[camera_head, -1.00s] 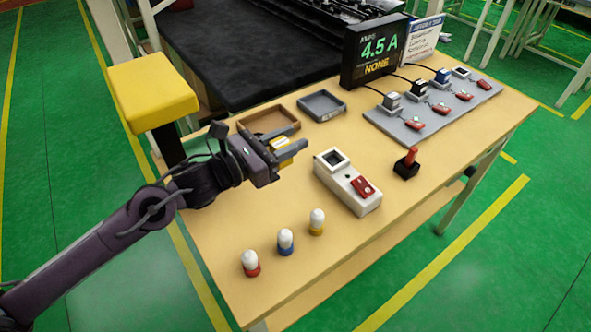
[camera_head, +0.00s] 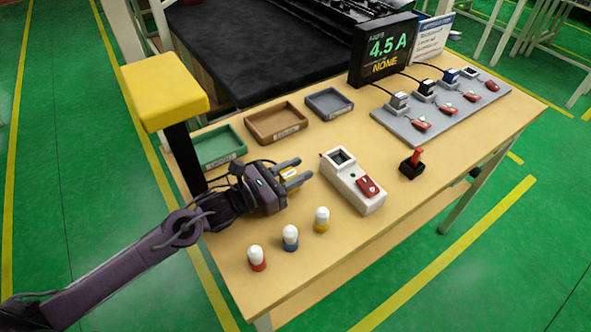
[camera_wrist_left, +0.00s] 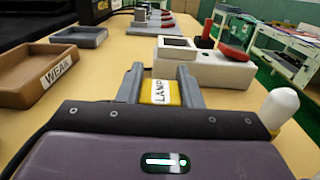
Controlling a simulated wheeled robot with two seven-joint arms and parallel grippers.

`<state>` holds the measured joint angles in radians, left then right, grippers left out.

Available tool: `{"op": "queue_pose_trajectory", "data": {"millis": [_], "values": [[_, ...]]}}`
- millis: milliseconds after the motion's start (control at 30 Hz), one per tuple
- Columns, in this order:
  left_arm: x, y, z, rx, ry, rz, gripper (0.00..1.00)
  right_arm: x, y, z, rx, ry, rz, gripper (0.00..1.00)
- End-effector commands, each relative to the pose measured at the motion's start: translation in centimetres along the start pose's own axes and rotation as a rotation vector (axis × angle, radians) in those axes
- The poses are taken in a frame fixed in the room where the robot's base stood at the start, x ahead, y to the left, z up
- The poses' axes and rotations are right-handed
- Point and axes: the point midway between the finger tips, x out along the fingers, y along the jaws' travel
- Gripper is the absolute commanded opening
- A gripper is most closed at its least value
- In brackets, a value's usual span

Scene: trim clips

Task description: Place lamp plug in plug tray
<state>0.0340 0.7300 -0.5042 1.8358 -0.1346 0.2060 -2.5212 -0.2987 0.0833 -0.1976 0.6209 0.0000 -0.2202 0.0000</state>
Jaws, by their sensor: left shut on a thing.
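My left gripper (camera_head: 295,175) is shut on the yellow lamp plug, which carries a LAMP label and shows best in the left wrist view (camera_wrist_left: 160,93). In the head view the fingers mostly hide the plug. The gripper is over the table, in front of the trays and left of the white tester box. Three shallow trays stand in a row: green (camera_head: 198,164), brown (camera_head: 250,130) and grey (camera_head: 310,104). The brown tray's label reads WEAK in the wrist view; the other labels are unreadable, so I cannot tell which is the plug tray. My right gripper is not in view.
A white tester box (camera_head: 350,190) with a red switch is right of the gripper. Several plugs sit on a grey strip (camera_head: 400,128). White-topped lamps (camera_head: 290,238) stand near the front edge. A yellow-topped post (camera_head: 165,90) rises beside the green tray.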

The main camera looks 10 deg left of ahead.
Motion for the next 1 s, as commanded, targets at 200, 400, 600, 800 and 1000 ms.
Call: {"op": "queue_pose_trajectory", "data": {"millis": [200, 400, 600, 800, 1000], "values": [[0.0, 0.0, -0.2, 0.0, 0.0, 0.0, 0.45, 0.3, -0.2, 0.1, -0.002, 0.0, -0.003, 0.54], [0.0, 0.0, -0.2, 0.0, 0.0, 0.0, 0.54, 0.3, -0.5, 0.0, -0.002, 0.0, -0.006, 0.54], [0.0, 0.0, 0.0, 0.0, 0.0, 0.0, 0.54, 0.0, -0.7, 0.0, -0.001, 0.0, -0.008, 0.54], [-2.5, 0.0, -0.4, 0.001, 0.007, 0.001, 0.54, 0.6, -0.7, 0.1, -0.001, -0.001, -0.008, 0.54], [-6.9, -0.1, -0.4, 0.0, 0.009, -0.002, 0.54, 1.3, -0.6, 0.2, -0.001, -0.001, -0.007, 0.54]]}}
